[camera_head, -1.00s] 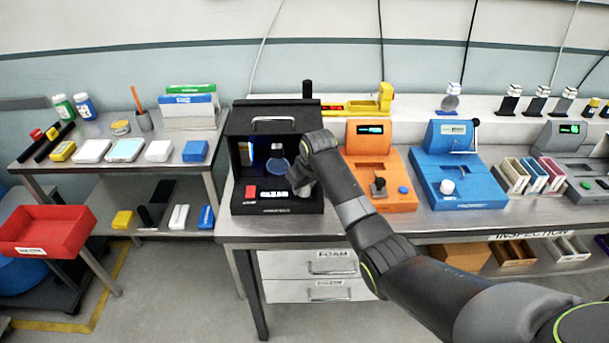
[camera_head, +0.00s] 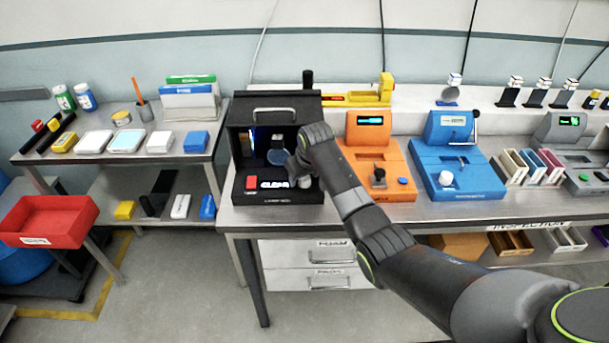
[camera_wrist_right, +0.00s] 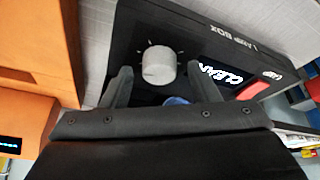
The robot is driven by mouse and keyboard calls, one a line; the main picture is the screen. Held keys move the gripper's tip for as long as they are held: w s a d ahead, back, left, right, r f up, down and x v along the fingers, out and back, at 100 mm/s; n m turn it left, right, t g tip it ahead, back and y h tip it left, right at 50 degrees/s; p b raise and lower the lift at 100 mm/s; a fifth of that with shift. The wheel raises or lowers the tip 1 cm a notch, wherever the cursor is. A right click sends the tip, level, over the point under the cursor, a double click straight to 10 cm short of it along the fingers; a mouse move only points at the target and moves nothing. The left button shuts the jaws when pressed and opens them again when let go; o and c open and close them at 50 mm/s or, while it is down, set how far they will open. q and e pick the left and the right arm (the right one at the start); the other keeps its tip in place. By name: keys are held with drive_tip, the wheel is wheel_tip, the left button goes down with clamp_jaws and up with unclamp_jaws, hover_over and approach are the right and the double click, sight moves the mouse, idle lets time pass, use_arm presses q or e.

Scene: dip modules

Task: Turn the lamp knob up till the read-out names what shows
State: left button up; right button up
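The black lamp box (camera_head: 277,100) stands at the left end of the bench, its front open. My left gripper is not in view.
A red button (camera_head: 251,183) sits left of the read-out. An orange device (camera_head: 385,155) stands close on the right, with a blue one (camera_head: 480,180) beyond it. A side table (camera_head: 105,135) with bottles and cases is at left, above a red bin (camera_head: 45,220).

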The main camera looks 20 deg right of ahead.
drive_tip(key=shift+r, duration=0.1)
drive_tip(key=v, duration=1.7)
drive_tip(key=shift+r, duration=0.1)
